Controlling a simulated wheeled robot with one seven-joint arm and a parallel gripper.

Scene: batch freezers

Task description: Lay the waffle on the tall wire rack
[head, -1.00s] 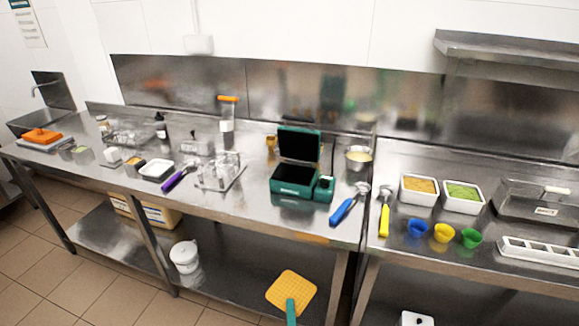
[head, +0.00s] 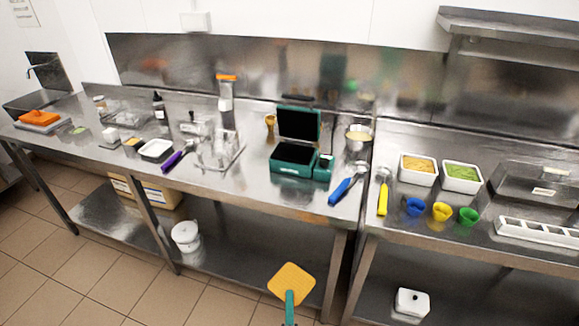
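The waffle (head: 292,282), a square golden-yellow piece, is at the bottom centre of the head view, in front of the bench and over the floor and lower shelf. A narrow teal piece, seemingly my gripper (head: 290,299), meets its near edge and holds it. The fingers show nearly edge-on and the rest is cut off below. A wire-like rack (head: 220,163) stands on the bench left of centre; another low rack-like piece (head: 127,119) is farther left. I cannot tell which is the tall one.
The open teal waffle iron (head: 297,158) stands right of the racks. A purple-handled tool (head: 173,161), a white tray (head: 156,149) and a blue-handled scoop (head: 342,189) lie on the bench. Its front edge lies beyond the waffle. Bare steel shows between the rack and the iron.

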